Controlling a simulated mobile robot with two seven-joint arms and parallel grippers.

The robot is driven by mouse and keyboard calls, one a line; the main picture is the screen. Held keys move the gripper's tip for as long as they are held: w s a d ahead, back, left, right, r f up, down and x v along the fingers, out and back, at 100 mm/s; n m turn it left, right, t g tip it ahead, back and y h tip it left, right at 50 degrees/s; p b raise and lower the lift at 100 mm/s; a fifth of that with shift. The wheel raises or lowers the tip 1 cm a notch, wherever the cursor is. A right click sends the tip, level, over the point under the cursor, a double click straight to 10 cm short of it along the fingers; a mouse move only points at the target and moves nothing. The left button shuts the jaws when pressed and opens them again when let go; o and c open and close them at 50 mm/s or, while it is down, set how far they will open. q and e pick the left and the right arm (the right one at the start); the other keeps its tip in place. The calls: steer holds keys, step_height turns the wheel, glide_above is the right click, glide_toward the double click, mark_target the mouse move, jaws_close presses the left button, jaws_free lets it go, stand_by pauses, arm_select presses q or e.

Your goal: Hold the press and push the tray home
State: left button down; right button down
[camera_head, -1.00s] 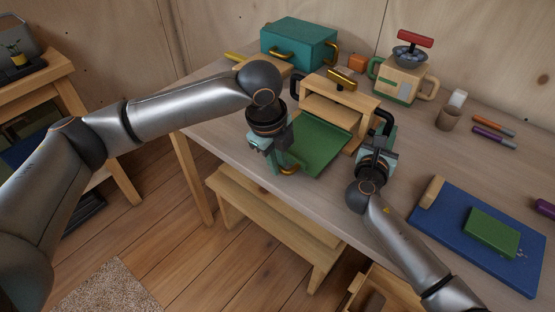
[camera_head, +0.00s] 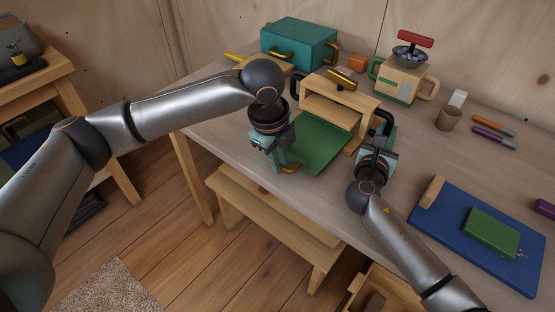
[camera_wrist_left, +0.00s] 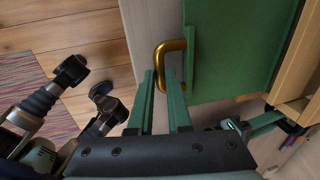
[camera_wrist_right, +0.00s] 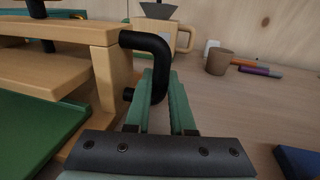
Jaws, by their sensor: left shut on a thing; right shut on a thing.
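The wooden press (camera_head: 352,103) stands on the table with a gold handle on top and black handles at its sides. The green tray (camera_head: 318,148) sticks out of the press's front toward the table edge; its inner end is hidden under the press. My left gripper (camera_wrist_left: 167,82) is shut on the tray's gold handle (camera_wrist_left: 160,58), which also shows in the head view (camera_head: 291,168). My right gripper (camera_wrist_right: 163,80) is shut on the press's black right-hand handle (camera_wrist_right: 146,42). In the head view my left gripper (camera_head: 279,160) partly hides the tray's front left.
A teal box (camera_head: 298,45) stands behind the press, and a beige appliance (camera_head: 400,82) stands back right. A brown cup (camera_head: 448,119) and markers (camera_head: 493,126) lie further right. A blue mat (camera_head: 470,262) with a green block (camera_head: 491,232) is front right.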

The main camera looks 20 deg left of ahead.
mark_target(312, 139)
arm_select(q)
steer(key=w+d, duration=0.1)
steer(key=w, duration=0.2)
steer(key=w+d, duration=0.2)
steer(key=w, duration=0.2)
steer(key=w+d, duration=0.1)
steer(key=w, duration=0.3)
steer(key=shift+d, duration=0.35)
steer(key=c, duration=0.8)
jaws_free()
steer(key=shift+c, duration=0.2)
step_height(312, 139, up, 12)
steer(key=s, duration=0.2)
steer(key=shift+a, duration=0.4)
steer(key=shift+s, duration=0.1)
steer(key=shift+f, duration=0.1)
arm_select(e)
steer(key=c, duration=0.7)
jaws_free()
